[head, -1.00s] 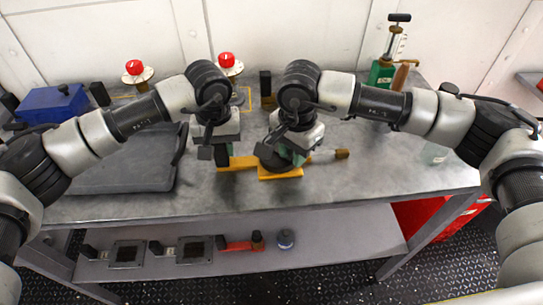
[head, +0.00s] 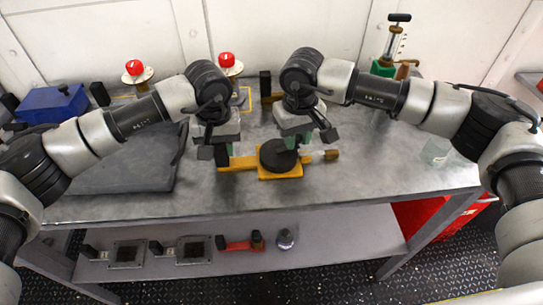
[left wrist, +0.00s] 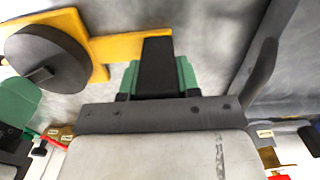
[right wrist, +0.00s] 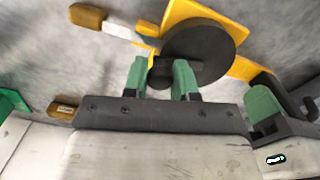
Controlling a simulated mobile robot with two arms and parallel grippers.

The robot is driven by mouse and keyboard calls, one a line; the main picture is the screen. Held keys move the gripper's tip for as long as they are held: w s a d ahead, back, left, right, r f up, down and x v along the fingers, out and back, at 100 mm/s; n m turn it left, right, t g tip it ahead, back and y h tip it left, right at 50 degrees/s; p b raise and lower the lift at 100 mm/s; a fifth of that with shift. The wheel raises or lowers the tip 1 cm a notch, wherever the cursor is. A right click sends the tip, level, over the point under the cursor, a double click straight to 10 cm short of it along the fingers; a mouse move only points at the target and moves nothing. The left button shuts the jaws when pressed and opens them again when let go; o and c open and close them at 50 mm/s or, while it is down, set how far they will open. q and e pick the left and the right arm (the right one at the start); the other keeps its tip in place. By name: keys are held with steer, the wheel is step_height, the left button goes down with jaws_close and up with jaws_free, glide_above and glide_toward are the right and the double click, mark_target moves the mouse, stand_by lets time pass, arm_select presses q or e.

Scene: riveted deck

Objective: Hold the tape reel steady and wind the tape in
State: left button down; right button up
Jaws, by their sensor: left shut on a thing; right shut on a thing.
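The tape reel has a yellow frame (head: 285,176) with a round dark drum (head: 276,156) and lies on the bench. My left gripper (head: 222,155) is shut on the reel's black grip (left wrist: 157,65), at the left end of the frame. My right gripper (head: 293,140) is shut on a small dark crank knob (right wrist: 161,73) at the drum's edge, mostly hidden between its green fingertips. A short pale stretch of tape (right wrist: 118,29) sticks out of the frame's right side. It ends in a brown tip (right wrist: 87,16), which also shows in the head view (head: 331,154).
A dark grey case (head: 120,172) lies left of the reel, close to my left gripper. A blue box (head: 52,105), red-topped valves (head: 134,68) and a green pump (head: 383,70) stand further back. The bench right of the reel is mostly clear.

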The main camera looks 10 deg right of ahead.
steer(key=shift+w+a+n, duration=0.1)
steer(key=shift+w+n, duration=0.05)
steer(key=shift+n, duration=0.25)
steer(key=o, duration=1)
step_height(320, 180, up, 17)
stand_by(0.4)
steer(key=shift+c, duration=0.4)
